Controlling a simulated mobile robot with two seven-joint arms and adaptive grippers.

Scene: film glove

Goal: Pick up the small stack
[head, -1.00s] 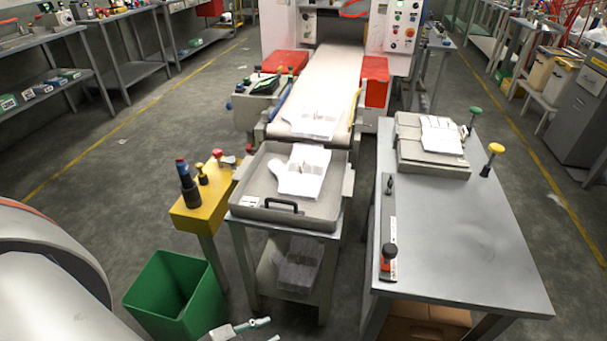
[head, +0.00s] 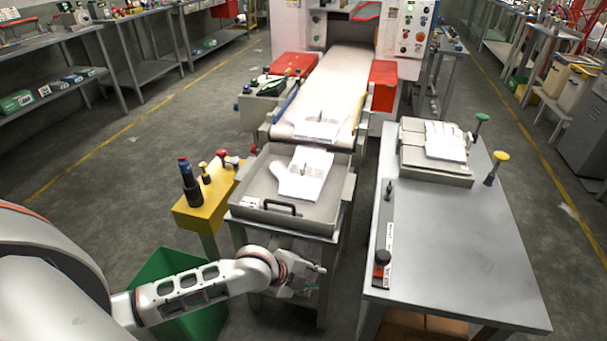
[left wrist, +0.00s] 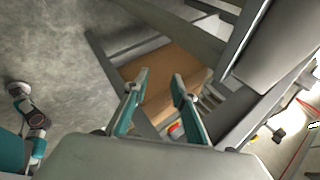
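A small stack of white film gloves (head: 304,174) lies in the grey tray (head: 262,217) at the end of the conveyor. Another white stack (head: 318,122) lies on the conveyor belt, and one (head: 445,141) lies on the grey block on the right table. My left gripper (head: 318,279) is in front of and below the tray, near the stand's legs, apart from every stack. In the left wrist view its two fingers (left wrist: 158,92) are spread with nothing between them. My right gripper is not in the head view.
A yellow post box (head: 208,205) with knobs stands left of the tray. A green bin (head: 165,268) is partly behind my left arm. The grey table (head: 460,250) on the right is mostly clear. A brown box (left wrist: 160,80) shows below in the wrist view.

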